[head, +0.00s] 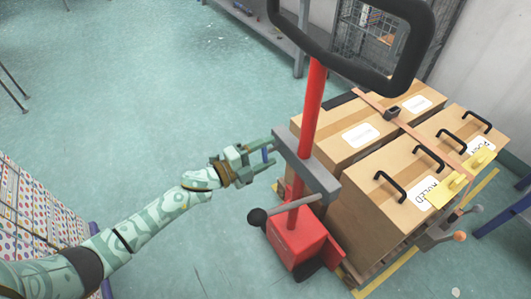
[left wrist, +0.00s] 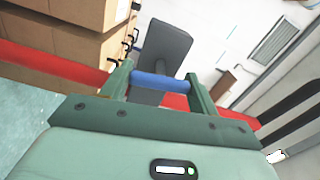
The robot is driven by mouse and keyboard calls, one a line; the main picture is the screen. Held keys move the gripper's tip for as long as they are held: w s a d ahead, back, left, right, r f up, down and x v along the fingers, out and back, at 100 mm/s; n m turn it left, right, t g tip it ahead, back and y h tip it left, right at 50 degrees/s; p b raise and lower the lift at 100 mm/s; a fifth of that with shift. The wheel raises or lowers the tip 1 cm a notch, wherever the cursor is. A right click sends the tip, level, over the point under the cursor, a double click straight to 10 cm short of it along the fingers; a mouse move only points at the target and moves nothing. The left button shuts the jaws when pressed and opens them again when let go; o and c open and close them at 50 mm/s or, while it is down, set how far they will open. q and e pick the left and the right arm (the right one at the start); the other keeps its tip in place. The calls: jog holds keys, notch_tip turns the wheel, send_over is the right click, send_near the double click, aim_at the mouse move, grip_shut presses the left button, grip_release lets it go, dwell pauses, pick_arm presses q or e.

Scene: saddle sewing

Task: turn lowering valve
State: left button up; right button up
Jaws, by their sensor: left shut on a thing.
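A red pallet lifter stands in the head view, with a red mast (head: 314,95), a black loop handle (head: 408,78) on top and a red base (head: 297,238). A grey block (head: 307,163) sits across the mast. A short blue bar (head: 266,154), seemingly the lowering valve's handle, sticks out at the block's left side. My left gripper (head: 262,156) is shut on the blue bar. In the left wrist view the bar (left wrist: 160,81) lies between both green fingers (left wrist: 158,87), with the grey block (left wrist: 163,52) behind it. My right gripper is not in view.
Cardboard boxes (head: 345,140) with black handles and a strap stand right of the mast. A dotted-pattern stack (head: 35,210) is at lower left. The green floor (head: 150,90) left of the lifter is clear.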

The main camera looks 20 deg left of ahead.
pick_arm(q)
jog(key=shift+f+m, duration=0.1)
jog(key=shift+m, duration=0.4)
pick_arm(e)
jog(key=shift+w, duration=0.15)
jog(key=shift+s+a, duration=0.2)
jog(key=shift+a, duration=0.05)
pick_arm(q)
jog(key=o, duration=1)
jog(key=p+v, duration=0.3)
jog(key=v, duration=1.3)
jog(key=shift+s+a+p, duration=0.15)
jog(key=shift+s+p, duration=0.05)
jog(key=shift+p, duration=0.1)
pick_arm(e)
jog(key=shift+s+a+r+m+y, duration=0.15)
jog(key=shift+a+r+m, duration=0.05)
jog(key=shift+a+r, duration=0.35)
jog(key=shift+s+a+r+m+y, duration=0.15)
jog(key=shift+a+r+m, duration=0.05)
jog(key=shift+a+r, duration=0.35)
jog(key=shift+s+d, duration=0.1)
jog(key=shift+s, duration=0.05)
